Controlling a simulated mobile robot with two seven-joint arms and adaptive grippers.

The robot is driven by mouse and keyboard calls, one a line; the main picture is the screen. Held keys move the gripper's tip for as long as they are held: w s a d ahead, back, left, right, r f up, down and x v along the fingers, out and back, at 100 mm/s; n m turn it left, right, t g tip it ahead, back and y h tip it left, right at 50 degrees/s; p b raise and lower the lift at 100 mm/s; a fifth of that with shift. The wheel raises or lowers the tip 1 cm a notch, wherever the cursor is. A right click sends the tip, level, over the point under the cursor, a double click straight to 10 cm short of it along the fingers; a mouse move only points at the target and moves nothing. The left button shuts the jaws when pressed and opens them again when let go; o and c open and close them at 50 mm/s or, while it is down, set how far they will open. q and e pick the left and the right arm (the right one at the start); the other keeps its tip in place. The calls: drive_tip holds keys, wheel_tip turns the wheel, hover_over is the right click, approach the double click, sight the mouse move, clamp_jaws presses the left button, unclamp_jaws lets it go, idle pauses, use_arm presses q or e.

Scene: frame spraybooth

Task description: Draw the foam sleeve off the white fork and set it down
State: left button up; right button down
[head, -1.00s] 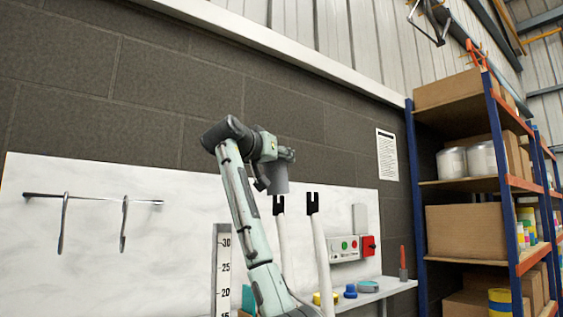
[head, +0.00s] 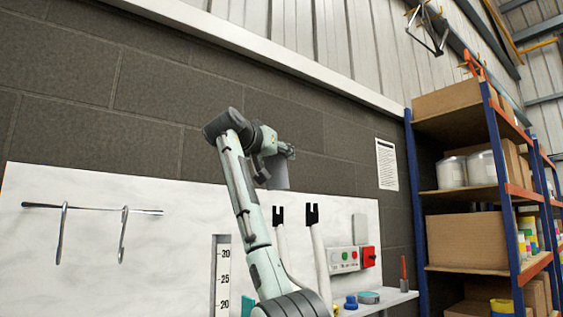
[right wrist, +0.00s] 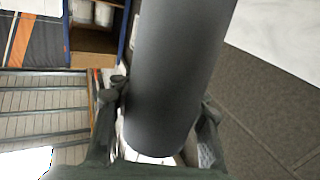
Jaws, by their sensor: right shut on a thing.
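The foam sleeve (head: 277,176) is a dark grey tube, held near upright. My right gripper (head: 284,150) is shut around it; the right wrist view shows a finger on each side of the sleeve (right wrist: 175,75). The white fork (head: 320,258) has two white prongs with black notched tips, standing upright at the middle of the head view. The sleeve's lower end shows a little above the left prong's tip (head: 278,214), with a small gap between them. Both tips are bare. The fork's lower part is hidden by my arm. My left gripper is not in view.
A rail (head: 92,208) with two hanging hooks is on the white wall panel at left. A narrow shelf (head: 392,302) behind the fork carries small tins, below a control box (head: 344,260). A tall rack (head: 505,190) with boxes stands at right. The space above the fork looks clear.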

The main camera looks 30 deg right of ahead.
drive_tip(key=shift+r, duration=0.3)
drive_tip(key=shift+s+f+b, duration=0.1)
drive_tip(key=shift+s+b, duration=0.25)
drive_tip(key=shift+b, duration=0.05)
drive_tip(key=shift+s+d+b, duration=0.15)
drive_tip(key=shift+s+b, duration=0.7)
drive_tip(key=shift+s, duration=0.2)
drive_tip(key=shift+s+d+b, duration=0.2)
drive_tip(key=shift+s+b, duration=1.45)
drive_tip(key=shift+s, duration=1)
